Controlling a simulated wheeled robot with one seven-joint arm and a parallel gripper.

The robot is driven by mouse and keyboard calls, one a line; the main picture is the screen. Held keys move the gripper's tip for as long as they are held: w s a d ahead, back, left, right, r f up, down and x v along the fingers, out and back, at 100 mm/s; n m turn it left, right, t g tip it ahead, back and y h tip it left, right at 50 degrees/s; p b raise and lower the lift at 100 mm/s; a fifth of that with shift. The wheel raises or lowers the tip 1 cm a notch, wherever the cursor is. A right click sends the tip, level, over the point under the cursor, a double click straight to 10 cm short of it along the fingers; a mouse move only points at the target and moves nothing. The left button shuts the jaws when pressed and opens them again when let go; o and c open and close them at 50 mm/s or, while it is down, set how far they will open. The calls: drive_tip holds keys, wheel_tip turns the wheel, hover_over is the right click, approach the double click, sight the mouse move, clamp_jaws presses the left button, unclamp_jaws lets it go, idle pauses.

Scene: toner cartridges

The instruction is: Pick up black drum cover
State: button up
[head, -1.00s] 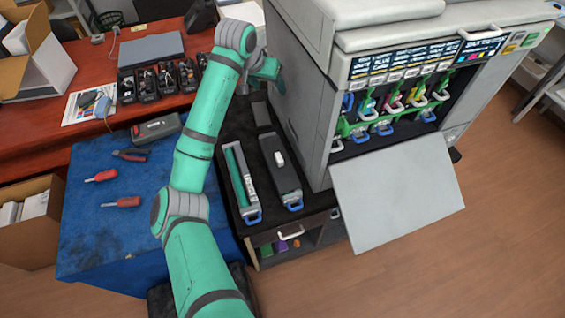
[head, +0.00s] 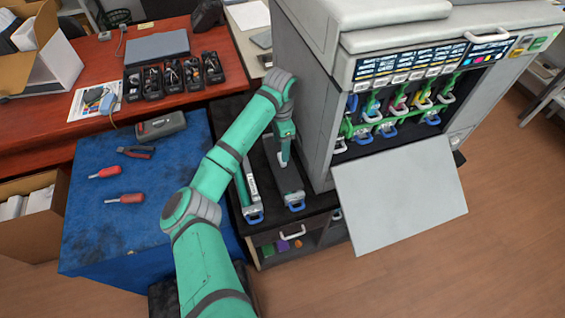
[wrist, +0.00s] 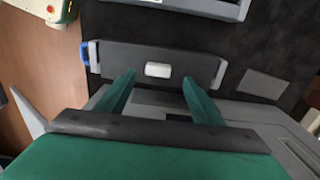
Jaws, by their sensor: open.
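The black drum cover (head: 291,190) lies on the dark cabinet top beside the printer, a long dark slab with a blue handle at its front end. My arm hides its far part in the head view. In the wrist view the cover (wrist: 117,58) spans the picture crosswise, with a white raised grip (wrist: 158,69) at its middle. My gripper (wrist: 159,80) is open above the cover, one finger on each side of the white grip. The gripper (head: 284,163) also shows over the cover in the head view. I cannot tell whether the fingers touch it.
A drum unit with a blue handle (head: 253,213) lies left of the cover, partly hidden by my arm. The printer (head: 303,90) stands close on the right, its front door (head: 400,195) folded down. A blue-topped workbench (head: 85,235) with tools is left.

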drive_tip(key=shift+s+d+f, duration=0.15)
drive_tip(key=shift+f, duration=2.55)
drive_tip(key=c, duration=1.5)
drive_tip(key=shift+o, duration=0.2)
drive_tip(key=shift+r, duration=0.1)
